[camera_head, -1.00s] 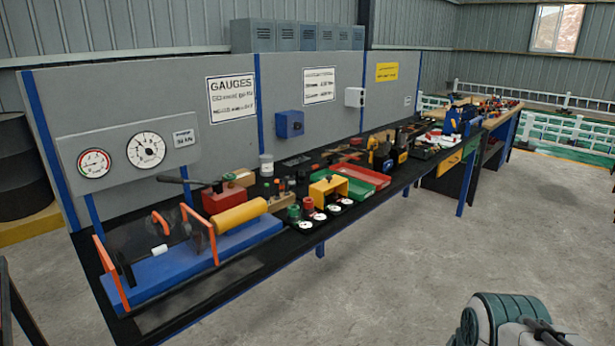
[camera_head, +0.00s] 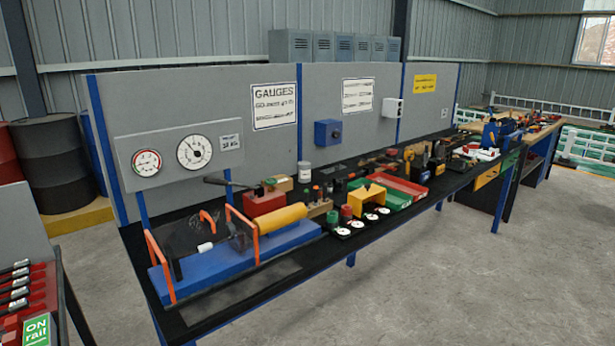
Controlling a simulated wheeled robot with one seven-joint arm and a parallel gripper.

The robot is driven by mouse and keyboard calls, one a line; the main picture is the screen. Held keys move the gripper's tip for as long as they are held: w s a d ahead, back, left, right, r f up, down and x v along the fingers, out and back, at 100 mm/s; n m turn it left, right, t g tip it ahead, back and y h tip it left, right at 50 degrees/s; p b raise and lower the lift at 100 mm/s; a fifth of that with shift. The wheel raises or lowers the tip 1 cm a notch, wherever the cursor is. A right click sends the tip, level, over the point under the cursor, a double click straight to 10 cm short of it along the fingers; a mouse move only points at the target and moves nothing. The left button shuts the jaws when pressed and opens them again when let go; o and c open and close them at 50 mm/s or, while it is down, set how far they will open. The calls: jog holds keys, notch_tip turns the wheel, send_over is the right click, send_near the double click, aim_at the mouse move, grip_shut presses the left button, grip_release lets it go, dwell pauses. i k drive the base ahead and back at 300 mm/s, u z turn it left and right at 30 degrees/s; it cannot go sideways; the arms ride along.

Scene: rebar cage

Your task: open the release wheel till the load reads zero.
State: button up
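A blue-based rig (camera_head: 240,262) with orange end frames and a yellow cylinder (camera_head: 283,219) lies on the near left part of the bench. A red block (camera_head: 264,203), with a dark lever (camera_head: 228,182) above it, stands behind the cylinder. A larger white dial (camera_head: 194,152) and a smaller dial with a red band (camera_head: 147,163) are on a grey panel over the rig. A small label plate (camera_head: 230,142) sits beside them; its text and the needle readings are too small to read surely. I cannot pick out the release wheel for certain. My gripper is not in view.
The long black bench (camera_head: 235,300) carries green and red trays (camera_head: 402,189) and many small tools. A side stand with red trays (camera_head: 28,300) is at the lower left. Dark barrels (camera_head: 58,165) stand behind. The concrete floor (camera_head: 450,285) at right is clear.

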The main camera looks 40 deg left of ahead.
aim_at(271, 182)
jog(key=u, duration=0.05)
jog(key=i, duration=1.5)
jog(key=u, duration=0.65)
jog(key=i, duration=1.35)
jog(key=u, duration=1.8)
jog(key=i, duration=0.8)
jog(key=u, duration=0.7)
